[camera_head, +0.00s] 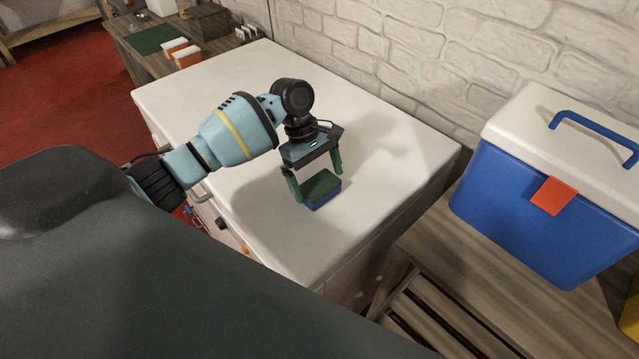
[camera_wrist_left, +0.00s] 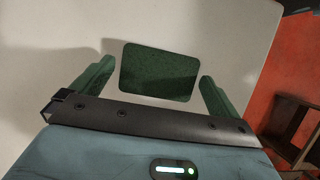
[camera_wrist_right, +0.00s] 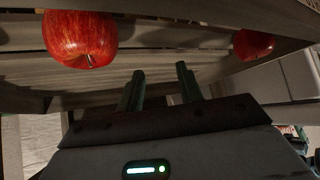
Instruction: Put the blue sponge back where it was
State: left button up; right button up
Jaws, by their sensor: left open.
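The sponge (camera_head: 321,186) lies on the white cabinet top, with a dark green upper face and a blue lower part. It also shows in the left wrist view (camera_wrist_left: 160,72) as a green rectangle between the fingers. My left gripper (camera_head: 316,180) is open and points down over the sponge, one finger on each side, with a visible gap to both fingers in the wrist view. My right gripper (camera_wrist_right: 160,76) shows only in the right wrist view; its fingers are apart, with nothing between them.
The white cabinet top (camera_head: 390,150) is mostly clear, with a brick wall behind. A blue cooler (camera_head: 530,205) with a white lid stands on a wooden bench to the right. In the right wrist view, a large red apple (camera_wrist_right: 80,38) and another apple (camera_wrist_right: 253,44) are near wooden slats.

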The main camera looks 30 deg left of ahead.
pick_arm(q)
jog(key=v, duration=1)
jog(key=shift+p, duration=0.3)
jog(key=shift+s, duration=0.15)
